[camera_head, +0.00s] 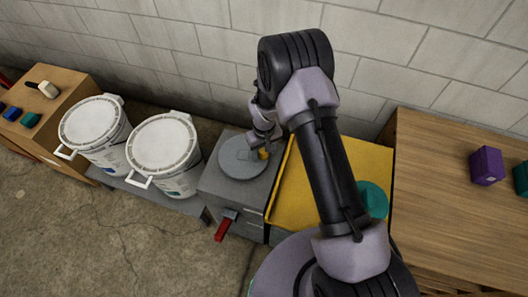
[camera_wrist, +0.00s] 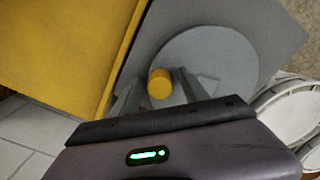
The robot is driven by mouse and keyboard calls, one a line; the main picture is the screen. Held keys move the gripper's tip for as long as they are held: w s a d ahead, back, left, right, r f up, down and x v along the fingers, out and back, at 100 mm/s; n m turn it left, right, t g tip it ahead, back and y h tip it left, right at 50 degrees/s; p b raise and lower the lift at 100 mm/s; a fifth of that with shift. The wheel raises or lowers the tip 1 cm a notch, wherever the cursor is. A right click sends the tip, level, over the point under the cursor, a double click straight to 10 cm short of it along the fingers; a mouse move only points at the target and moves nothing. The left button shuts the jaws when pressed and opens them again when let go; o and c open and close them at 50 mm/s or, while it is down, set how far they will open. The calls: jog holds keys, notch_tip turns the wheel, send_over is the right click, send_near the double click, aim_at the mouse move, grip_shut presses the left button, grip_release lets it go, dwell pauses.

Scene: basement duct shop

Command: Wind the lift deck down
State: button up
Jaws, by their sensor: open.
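A grey round disc (camera_head: 240,158) lies flat on top of a grey box (camera_head: 222,188). A yellow knob (camera_head: 263,154) stands near the disc's edge; it also shows in the wrist view (camera_wrist: 160,84). My gripper (camera_wrist: 159,76) is open, with one finger on each side of the knob. I cannot tell whether either finger touches it. A yellow deck (camera_head: 300,178), which I take for the lift deck, lies just right of the box and is partly hidden behind my arm. In the wrist view the deck (camera_wrist: 55,45) is at the left.
A red-handled lever (camera_head: 224,228) sticks out from the box's front. A teal round thing (camera_head: 373,199) is on the deck. Two white buckets (camera_head: 95,130) (camera_head: 165,150) stand left. A wooden bench (camera_head: 450,190) with a purple block (camera_head: 486,166) is right. A block wall runs behind.

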jog(key=shift+c, duration=0.4)
grip_shut()
dwell(0.9)
